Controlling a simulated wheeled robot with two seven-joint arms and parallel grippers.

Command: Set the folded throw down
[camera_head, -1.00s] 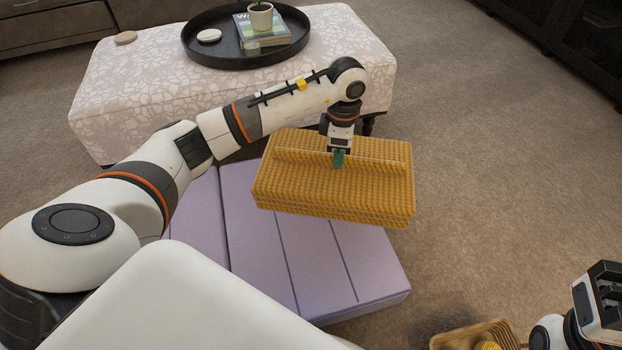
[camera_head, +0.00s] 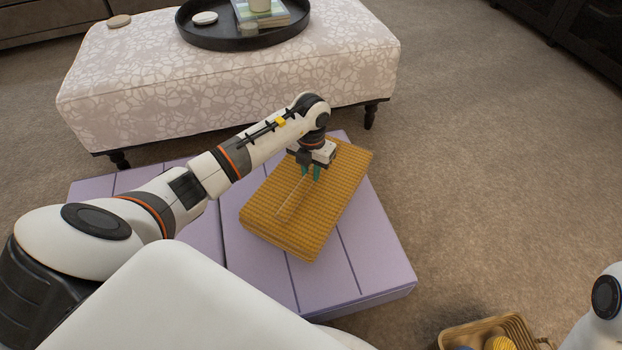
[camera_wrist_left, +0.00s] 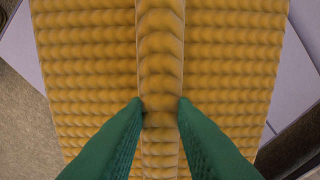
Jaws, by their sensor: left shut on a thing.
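The folded throw (camera_head: 325,210) is a mustard-yellow, waffle-textured block with a raised ridge along its top. In the head view it is over the lilac panelled mat (camera_head: 370,245), turned at an angle; I cannot tell whether it touches the mat. My left gripper (camera_head: 310,174) is above the throw with its green fingertips at the ridge. In the left wrist view the green fingers (camera_wrist_left: 160,105) are shut on the ridge of the throw (camera_wrist_left: 90,70), one on each side. My right gripper is out of view; only part of that arm shows at the lower right.
A patterned ottoman (camera_head: 210,90) with a round black tray (camera_head: 200,38) stands behind the mat. A wicker basket (camera_head: 520,325) with several rounded things is at the lower right. Open carpet (camera_head: 480,170) lies to the right.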

